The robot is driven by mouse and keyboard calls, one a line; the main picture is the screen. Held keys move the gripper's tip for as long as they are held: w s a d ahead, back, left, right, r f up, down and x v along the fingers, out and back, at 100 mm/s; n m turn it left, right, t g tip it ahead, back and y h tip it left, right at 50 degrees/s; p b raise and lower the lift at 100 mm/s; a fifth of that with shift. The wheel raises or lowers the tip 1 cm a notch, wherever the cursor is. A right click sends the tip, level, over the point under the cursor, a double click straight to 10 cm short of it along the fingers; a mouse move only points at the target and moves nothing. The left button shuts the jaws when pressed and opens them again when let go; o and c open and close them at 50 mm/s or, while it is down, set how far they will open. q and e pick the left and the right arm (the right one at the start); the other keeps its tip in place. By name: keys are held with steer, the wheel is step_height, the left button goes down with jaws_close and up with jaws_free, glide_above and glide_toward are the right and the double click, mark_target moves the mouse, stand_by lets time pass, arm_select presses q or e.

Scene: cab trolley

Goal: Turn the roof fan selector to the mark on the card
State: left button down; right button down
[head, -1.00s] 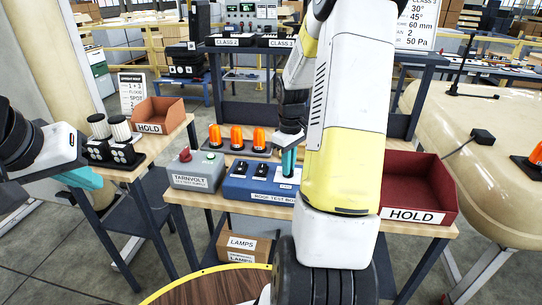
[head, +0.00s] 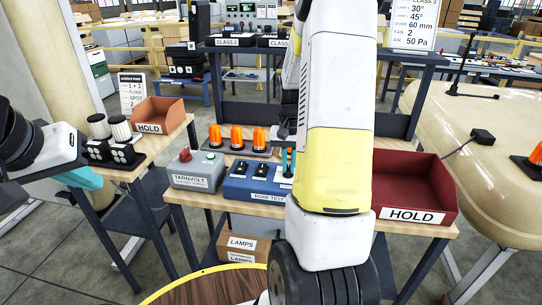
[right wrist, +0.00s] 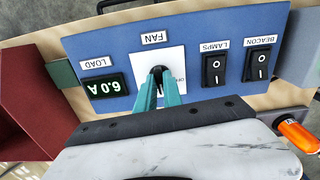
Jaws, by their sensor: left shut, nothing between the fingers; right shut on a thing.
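The blue roof test box (head: 237,190) stands on the middle bench. In the right wrist view its panel (right wrist: 120,50) carries the fan selector (right wrist: 157,72), a dark knob on a white plate (right wrist: 174,62) under the FAN label. My right gripper (right wrist: 160,82) is shut on this knob; its teal fingers hide much of it, so I cannot read its pointer. OFF shows on the plate's right side; other marks are hidden. The card (head: 413,25) at upper right reads FAN 2. My left gripper (head: 84,179) is shut and empty at the far left, away from the box.
LAMPS and BEACON rocker switches (right wrist: 214,68) and a LOAD display (right wrist: 104,87) reading 6.0 A flank the selector. Orange beacons (head: 237,137) stand behind the box, a grey TARNVOLT box (head: 196,171) at left, a red HOLD bin (head: 415,180) at right.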

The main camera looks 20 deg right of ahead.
mark_target(288, 168)
steer(key=m, duration=0.5)
stand_by(0.6)
steer(key=c, duration=1.5)
jaws_free()
step_height(288, 168, up, 7)
steer(key=shift+r, duration=0.45)
